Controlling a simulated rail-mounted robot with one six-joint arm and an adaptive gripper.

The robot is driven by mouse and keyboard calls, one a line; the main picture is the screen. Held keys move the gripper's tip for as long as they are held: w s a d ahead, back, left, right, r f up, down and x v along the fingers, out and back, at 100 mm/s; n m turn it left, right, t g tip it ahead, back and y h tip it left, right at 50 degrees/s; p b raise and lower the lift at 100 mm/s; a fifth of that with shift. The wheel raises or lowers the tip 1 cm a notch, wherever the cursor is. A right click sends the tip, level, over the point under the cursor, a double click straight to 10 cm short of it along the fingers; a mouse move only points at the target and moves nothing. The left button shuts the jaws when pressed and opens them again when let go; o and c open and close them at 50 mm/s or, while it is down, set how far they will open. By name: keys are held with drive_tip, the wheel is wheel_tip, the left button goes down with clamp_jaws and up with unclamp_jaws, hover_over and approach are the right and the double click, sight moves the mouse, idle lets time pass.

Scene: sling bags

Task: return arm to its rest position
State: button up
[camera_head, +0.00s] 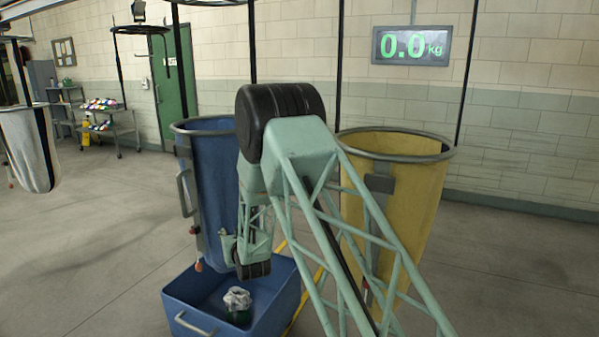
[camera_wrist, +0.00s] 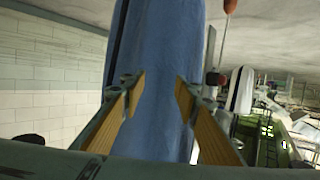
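My gripper (camera_wrist: 160,80) is open in the wrist view, its two tan-padded fingers spread apart with nothing between them. The blue sling bag (camera_wrist: 158,40) fills the view beyond the fingertips; a gap to it cannot be judged. In the head view my green lattice arm (camera_head: 300,155) is folded, with its upper joint high and its far end hanging down in front of the blue bag (camera_head: 212,160). The fingers are mostly hidden there.
A yellow sling bag (camera_head: 405,190) hangs on the right, partly behind my arm. A blue bin (camera_head: 190,318) on the floor holds a dark green item with a crumpled pale top (camera_head: 237,304). A wall display (camera_head: 411,46) reads 0.0 kg. Open floor lies left and right.

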drive_tip(key=s+d+r+g+h, duration=0.1)
drive_tip(key=s+d+r, duration=0.1)
drive_tip(key=d+r, duration=0.7)
drive_tip(key=s+d+r+m+g+h, duration=0.2)
drive_tip(key=s+d+r+g+h, duration=0.1)
drive_tip(key=s+d+r, duration=1.6)
drive_tip(key=s+d+r+g, duration=0.1)
drive_tip(key=s+d, duration=0.3)
drive_tip(key=s, duration=0.4)
drive_tip(key=s+d+r+m+g+h, duration=0.15)
drive_tip(key=s+d, duration=0.25)
drive_tip(key=s, duration=0.5)
drive_tip(key=s+d+r+y, duration=0.15)
drive_tip(key=s+d, duration=0.25)
drive_tip(key=s, duration=0.4)
drive_tip(key=s+d+f+g+h, duration=0.1)
drive_tip(key=s+d, duration=0.2)
drive_tip(key=s, duration=1)
drive_tip(key=s+d+f+m+g+h, duration=0.1)
drive_tip(key=s+d+g, duration=0.1)
drive_tip(key=s, duration=1.2)
drive_tip(key=shift+d, duration=0.8)
drive_tip(key=shift+w+p, duration=0.15)
drive_tip(key=shift+p, duration=0.15)
drive_tip(key=shift+c, duration=0.7)
